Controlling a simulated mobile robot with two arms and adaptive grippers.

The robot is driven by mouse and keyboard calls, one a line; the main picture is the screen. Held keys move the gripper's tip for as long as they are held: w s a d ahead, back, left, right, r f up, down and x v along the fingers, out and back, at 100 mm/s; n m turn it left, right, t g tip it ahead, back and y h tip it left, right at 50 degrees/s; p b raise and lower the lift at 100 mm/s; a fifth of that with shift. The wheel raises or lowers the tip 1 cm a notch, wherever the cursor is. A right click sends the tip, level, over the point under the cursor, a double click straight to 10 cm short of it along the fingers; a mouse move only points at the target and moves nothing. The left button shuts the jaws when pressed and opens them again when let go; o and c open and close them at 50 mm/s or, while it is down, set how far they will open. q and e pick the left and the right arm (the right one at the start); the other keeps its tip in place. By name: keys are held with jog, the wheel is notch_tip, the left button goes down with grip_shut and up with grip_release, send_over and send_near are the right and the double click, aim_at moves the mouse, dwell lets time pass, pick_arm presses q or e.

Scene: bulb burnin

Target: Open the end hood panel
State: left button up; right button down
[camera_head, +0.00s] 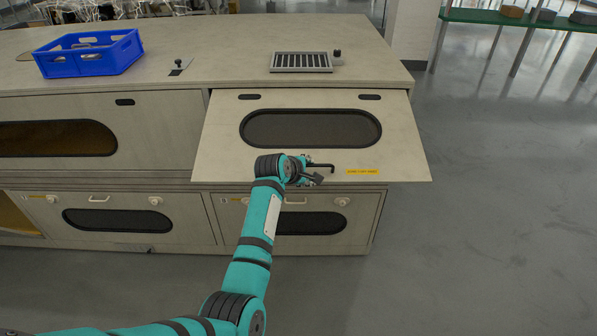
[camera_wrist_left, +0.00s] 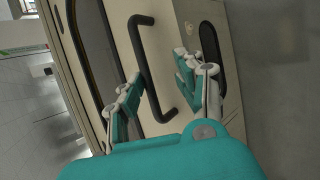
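The end hood panel (camera_head: 215,150) is the upper right panel of the bench, pale wood with a dark oval window (camera_head: 310,129) and a yellow label (camera_head: 362,171). It is tilted outward at its lower edge. A black bar handle (camera_head: 322,166) sits near that lower edge; it also shows in the left wrist view (camera_wrist_left: 146,62). My left gripper (camera_head: 308,172) is at the handle. In the left wrist view its fingers (camera_wrist_left: 157,92) are apart, one on each side of the handle, with gaps visible. My right gripper is not in view.
A blue crate (camera_head: 90,53), a small switch plate (camera_head: 180,67) and a slotted grille (camera_head: 301,62) are on the bench top (camera_head: 225,35). Lower panels (camera_head: 120,218) with dark windows sit below. Open floor (camera_head: 490,220) lies to the right.

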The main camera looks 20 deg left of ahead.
pick_arm(q)
jog(key=v, duration=0.7)
jog(key=shift+s+a, duration=0.15)
jog(key=shift+s, duration=0.3)
jog(key=shift+w, duration=0.1)
